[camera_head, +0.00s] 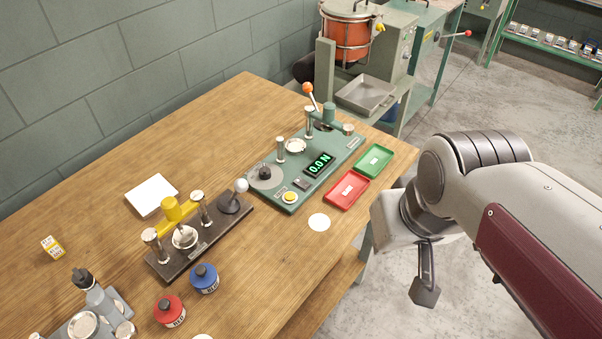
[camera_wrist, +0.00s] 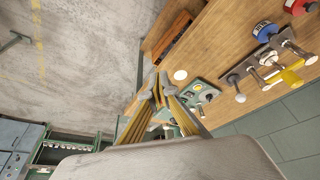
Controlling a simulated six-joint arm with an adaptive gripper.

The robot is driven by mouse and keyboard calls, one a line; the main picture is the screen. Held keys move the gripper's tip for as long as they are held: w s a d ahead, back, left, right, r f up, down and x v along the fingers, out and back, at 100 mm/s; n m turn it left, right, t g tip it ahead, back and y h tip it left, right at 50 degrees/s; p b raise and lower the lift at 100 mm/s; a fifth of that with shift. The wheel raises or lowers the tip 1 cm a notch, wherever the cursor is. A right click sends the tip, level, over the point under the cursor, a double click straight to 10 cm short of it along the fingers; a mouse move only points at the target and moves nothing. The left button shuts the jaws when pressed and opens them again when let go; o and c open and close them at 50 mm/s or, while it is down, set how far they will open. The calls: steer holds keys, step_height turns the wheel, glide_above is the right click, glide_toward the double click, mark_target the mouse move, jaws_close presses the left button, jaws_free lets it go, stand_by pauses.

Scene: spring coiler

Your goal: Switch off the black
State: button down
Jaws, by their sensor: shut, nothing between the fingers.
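I cannot tell which black part the task names. A dark-based device (camera_head: 200,240) with a yellow lever stands left of it. My gripper (camera_head: 424,292) is shut and empty, past the table's right edge, apart from everything. In the wrist view, my gripper's fingers (camera_wrist: 160,88) partly cover the tester.
A red tray (camera_head: 347,190) and a green tray (camera_head: 374,161) lie right of the tester. The front right table edge lies between my gripper and the tester.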

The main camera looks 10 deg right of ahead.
steer(key=w+a+f+n+y, duration=0.1)
steer(key=w+a+n, duration=0.1)
steer(key=w, duration=0.7)
steer(key=w+a+f+n, duration=0.1)
steer(key=w+n, duration=0.3)
steer(key=w, duration=0.6)
steer(key=w+a+f+n+g+y, duration=0.1)
steer(key=w+a+n, duration=0.1)
steer(key=w, duration=0.8)
steer(key=shift+w+a+f+n+y, duration=0.2)
steer(key=shift+a+f+n+y, duration=0.15)
steer(key=shift+a, duration=0.45)
steer(key=shift+f, duration=0.15)
glide_above(297, 180)
steer(key=s+d, duration=0.1)
step_height(297, 180, down, 11)
steer(key=shift+d+f, duration=0.1)
steer(key=shift+w+f, duration=0.1)
steer(key=shift+f, duration=0.9)
